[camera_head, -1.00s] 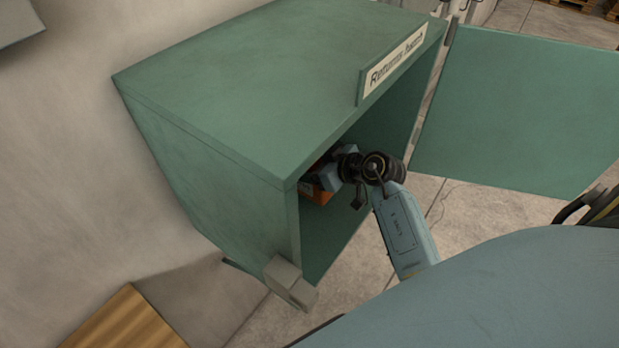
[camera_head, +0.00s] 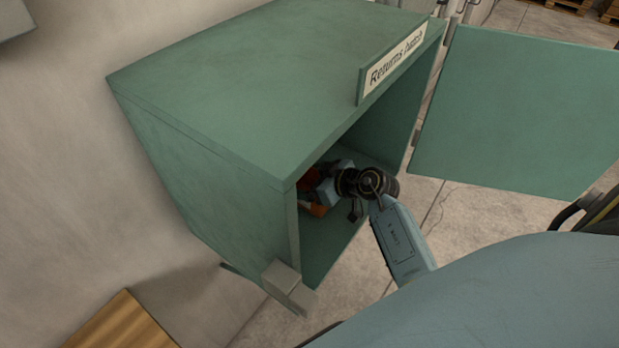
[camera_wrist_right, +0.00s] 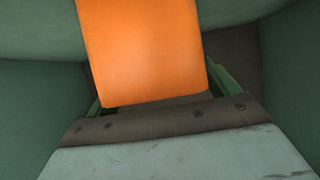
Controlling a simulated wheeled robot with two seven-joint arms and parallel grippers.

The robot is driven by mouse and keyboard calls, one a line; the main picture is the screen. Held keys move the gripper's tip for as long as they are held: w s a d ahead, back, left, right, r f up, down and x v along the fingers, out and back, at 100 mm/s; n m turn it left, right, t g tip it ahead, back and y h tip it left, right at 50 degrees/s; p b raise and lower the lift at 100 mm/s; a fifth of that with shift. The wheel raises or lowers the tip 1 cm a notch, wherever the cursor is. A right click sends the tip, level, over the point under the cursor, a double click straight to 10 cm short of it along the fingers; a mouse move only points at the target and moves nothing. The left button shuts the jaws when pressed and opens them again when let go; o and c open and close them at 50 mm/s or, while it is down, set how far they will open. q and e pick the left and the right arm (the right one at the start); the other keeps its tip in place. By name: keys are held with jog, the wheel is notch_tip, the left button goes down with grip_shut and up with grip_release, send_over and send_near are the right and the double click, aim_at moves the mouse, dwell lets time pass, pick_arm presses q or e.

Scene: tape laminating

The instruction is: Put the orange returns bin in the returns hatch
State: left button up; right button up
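The returns hatch (camera_head: 200,200) is a green cabinet with an open front and a "Returns hatch" sign (camera_head: 397,62) on its top front edge. The orange returns bin (camera_head: 317,209) is inside it, near the left wall, and mostly hidden. My right gripper (camera_head: 325,187) reaches in through the opening and is at the bin. In the right wrist view, a flat orange face of the bin (camera_wrist_right: 145,50) stands right before the gripper and hides the fingertips, so I cannot tell whether they grip it. My left gripper is out of view.
The green door (camera_head: 515,110) stands swung open to the right. A grey block (camera_head: 285,282) sits at the hatch's lower front left corner. A wooden surface (camera_head: 125,325) is at the lower left. Inside, the floor right of my gripper looks clear.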

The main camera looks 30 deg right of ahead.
jog(key=shift+r, duration=0.15)
jog(key=p+v, duration=0.1)
jog(key=v, duration=1.1)
jog(key=shift+p, duration=0.3)
dwell(0.7)
